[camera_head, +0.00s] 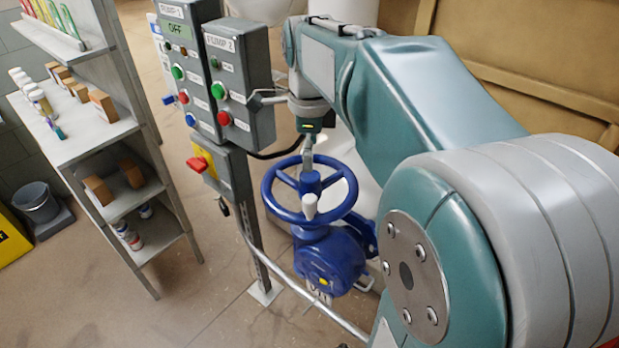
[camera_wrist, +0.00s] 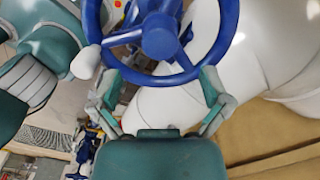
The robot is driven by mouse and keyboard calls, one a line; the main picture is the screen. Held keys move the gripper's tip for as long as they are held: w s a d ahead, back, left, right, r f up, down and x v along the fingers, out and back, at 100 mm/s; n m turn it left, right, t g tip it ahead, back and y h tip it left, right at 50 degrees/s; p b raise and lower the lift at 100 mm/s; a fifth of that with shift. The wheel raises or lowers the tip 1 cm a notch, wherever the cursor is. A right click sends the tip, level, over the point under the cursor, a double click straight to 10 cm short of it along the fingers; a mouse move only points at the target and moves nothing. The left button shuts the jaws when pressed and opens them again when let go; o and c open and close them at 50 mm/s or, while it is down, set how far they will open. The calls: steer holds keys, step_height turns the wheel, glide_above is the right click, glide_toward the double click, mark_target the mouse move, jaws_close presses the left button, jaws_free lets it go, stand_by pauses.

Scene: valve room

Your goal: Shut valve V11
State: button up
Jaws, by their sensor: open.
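The valve is a blue handwheel (camera_head: 268,192) on a blue gear body (camera_head: 335,262), standing left of my arm. A white knob (camera_head: 310,205) sits on the wheel's near rim. A small white tag (camera_head: 319,291) hangs below the body; its lettering is hard to read. My gripper (camera_head: 308,155) is at the far side of the wheel, just above its rim. In the wrist view the handwheel (camera_wrist: 160,40) fills the top, with the white knob (camera_wrist: 86,62) at its left. My gripper (camera_wrist: 161,82) is open there, its fingers spread on either side of the near rim; I cannot tell whether they touch it.
Grey control boxes (camera_head: 240,80) with green and red buttons stand close left of my gripper. A red and yellow switch (camera_head: 198,164) is below them. A grey shelf (camera_head: 85,140) with small boxes and bottles stands at left. A pipe rail (camera_head: 305,291) runs low in front of the valve.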

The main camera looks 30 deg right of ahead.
mark_target(310, 175)
steer(key=n, duration=0.6)
steer(key=shift+n, duration=2.6)
steer(key=shift+f, duration=0.1)
steer(key=shift+f, duration=3.2)
steer(key=c, duration=1.3)
steer(key=m, duration=0.4)
steer(key=shift+m, duration=0.4)
steer(key=m, duration=0.5)
